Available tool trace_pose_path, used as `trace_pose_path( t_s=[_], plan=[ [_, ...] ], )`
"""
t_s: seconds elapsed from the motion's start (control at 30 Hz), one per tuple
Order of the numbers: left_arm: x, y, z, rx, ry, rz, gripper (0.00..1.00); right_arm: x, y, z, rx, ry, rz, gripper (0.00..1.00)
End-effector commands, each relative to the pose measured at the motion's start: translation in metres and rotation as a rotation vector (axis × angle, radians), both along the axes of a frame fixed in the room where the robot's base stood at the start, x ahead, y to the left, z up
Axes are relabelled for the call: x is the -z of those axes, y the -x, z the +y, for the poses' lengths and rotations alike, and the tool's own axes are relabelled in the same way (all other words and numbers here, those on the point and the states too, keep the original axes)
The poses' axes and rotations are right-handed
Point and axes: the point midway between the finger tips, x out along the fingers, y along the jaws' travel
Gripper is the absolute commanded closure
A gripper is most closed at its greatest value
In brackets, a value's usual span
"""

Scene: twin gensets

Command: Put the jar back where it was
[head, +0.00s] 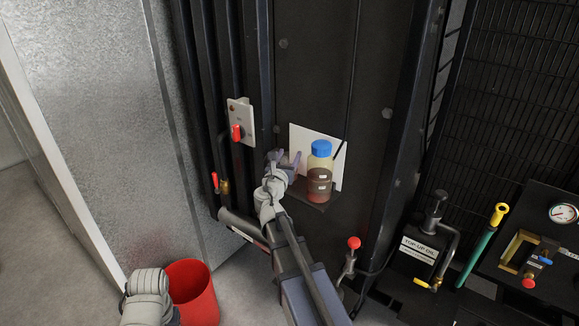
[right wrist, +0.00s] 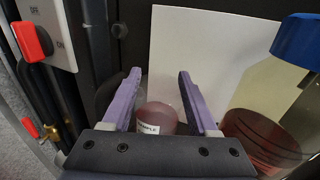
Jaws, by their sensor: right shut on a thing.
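A small jar (right wrist: 158,119) with pinkish contents and a white label reading like "SAMPLE" sits between the purple fingers of my right gripper (right wrist: 160,95), which is shut on it. In the head view my right gripper (head: 286,161) is at the left end of a small dark shelf (head: 316,206), in front of a white card (head: 300,137). The jar is mostly hidden there by the gripper and wrist. I cannot tell whether its base touches the shelf. My left arm shows only at the bottom left; its gripper is out of view.
A blue-capped bottle (head: 318,172) with reddish-brown liquid stands on the shelf just right of the gripper. A switch box (head: 240,122) with a red knob is on the left. A red bucket (head: 193,290) stands on the floor. A top-up oil unit (head: 417,254) is at right.

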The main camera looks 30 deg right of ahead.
Motion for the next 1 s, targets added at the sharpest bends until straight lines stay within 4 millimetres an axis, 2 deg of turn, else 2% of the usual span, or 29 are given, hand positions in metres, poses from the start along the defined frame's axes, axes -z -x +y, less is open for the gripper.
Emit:
trace_pose_path(
  t_s=[0.03, 0.13, 0.6, 0.63, 0.87, 1.0],
  plan=[
    [0.013, 0.000, 0.000, 0.000, 0.000, 0.000, 0.42, 0.013, 0.000, 0.000, 0.000, 0.000, 0.000, 1.00],
    [0.023, 0.000, 0.000, 0.000, 0.000, 0.000, 0.42, 0.023, -0.001, -0.001, 0.000, 0.000, 0.000, 1.00],
    [0.027, 0.000, 0.000, 0.000, 0.000, 0.000, 0.42, 0.027, -0.002, -0.004, 0.000, 0.000, 0.000, 1.00],
    [0.026, 0.000, 0.000, 0.000, 0.000, 0.000, 0.42, 0.026, -0.001, -0.004, 0.000, 0.000, 0.000, 0.37],
    [0.025, 0.000, 0.000, 0.000, 0.000, 0.000, 0.42, 0.025, -0.002, -0.004, 0.000, 0.000, 0.000, 0.11],
    [0.025, 0.000, 0.000, 0.000, 0.000, 0.000, 0.42, 0.025, -0.002, -0.004, 0.000, 0.000, 0.000, 0.10]
  ],
)
